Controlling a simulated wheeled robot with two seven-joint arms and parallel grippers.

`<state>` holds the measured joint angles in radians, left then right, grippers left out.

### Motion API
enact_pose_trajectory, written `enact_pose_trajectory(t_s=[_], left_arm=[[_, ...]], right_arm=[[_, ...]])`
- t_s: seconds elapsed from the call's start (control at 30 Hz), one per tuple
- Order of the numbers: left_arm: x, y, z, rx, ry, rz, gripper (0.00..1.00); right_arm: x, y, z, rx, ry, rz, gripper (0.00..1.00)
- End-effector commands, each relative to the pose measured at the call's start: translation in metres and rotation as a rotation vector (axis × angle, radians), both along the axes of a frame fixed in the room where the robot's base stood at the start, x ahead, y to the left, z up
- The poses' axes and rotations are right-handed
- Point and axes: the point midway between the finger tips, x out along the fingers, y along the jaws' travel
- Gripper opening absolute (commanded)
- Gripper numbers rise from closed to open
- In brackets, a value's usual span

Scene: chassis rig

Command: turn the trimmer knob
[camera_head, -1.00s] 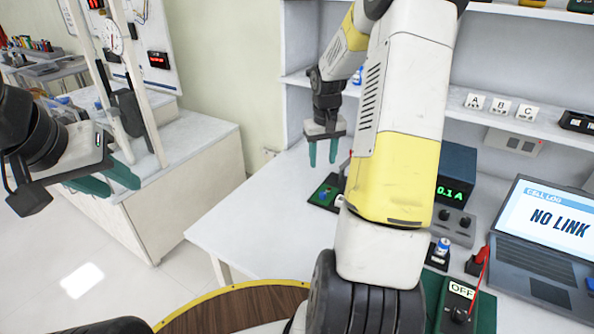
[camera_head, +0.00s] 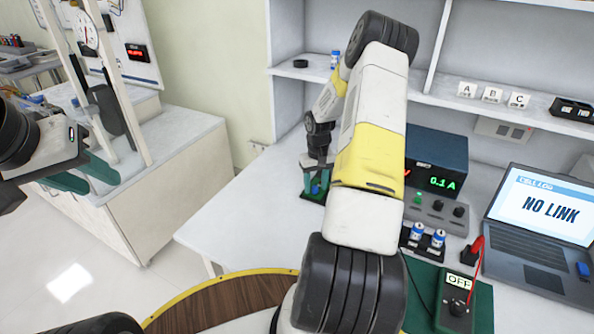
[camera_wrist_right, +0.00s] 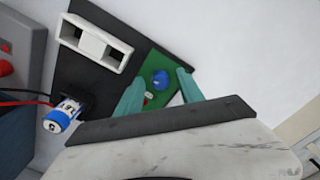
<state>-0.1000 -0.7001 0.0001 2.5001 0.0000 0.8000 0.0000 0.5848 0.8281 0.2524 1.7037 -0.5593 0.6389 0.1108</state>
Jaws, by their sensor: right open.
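The trimmer knob (camera_wrist_right: 159,80) is a small blue knob on a green circuit board (camera_wrist_right: 162,60) in the right wrist view. My right gripper (camera_wrist_right: 160,82) is open, and its two teal fingers appear on either side of the knob. I cannot tell whether they touch it. In the head view my right gripper (camera_head: 316,183) is low over the green board (camera_head: 308,196) at the back left of the bench, and its fingers mostly hide the knob. My left gripper (camera_head: 84,174) is at the far left, away from the bench, with its fingers apart and nothing between them.
A white slotted block (camera_wrist_right: 95,42) and a blue-and-white cell (camera_wrist_right: 64,115) with wires are near the board. A power supply (camera_head: 436,165) reading 0.1 A, an OFF switch box (camera_head: 457,300) and a laptop (camera_head: 540,235) stand right. The bench's left part (camera_head: 235,220) is clear.

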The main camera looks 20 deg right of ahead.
Motion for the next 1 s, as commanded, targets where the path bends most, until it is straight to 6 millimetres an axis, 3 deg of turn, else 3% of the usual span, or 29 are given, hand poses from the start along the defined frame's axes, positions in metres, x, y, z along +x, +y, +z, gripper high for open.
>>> enact_pose_trajectory(t_s=[0.27,0.5,0.7,1.0], left_arm=[[0.0000,0.0000,0.0000,0.000,0.000,0.000,0.36],[0.0000,0.0000,0.0000,0.000,0.000,0.000,0.36],[0.0000,0.0000,0.0000,0.000,0.000,0.000,0.36],[0.0000,0.0000,0.0000,0.000,0.000,0.000,0.36]], right_arm=[[0.0001,-0.0003,-0.0022,0.000,-0.001,0.000,0.45],[0.0000,-0.0002,-0.0021,0.000,-0.001,0.000,0.00],[0.0000,-0.0002,-0.0020,0.000,0.000,0.018,0.00],[-0.0002,-0.0010,-0.0021,-0.001,0.000,0.202,0.00]])
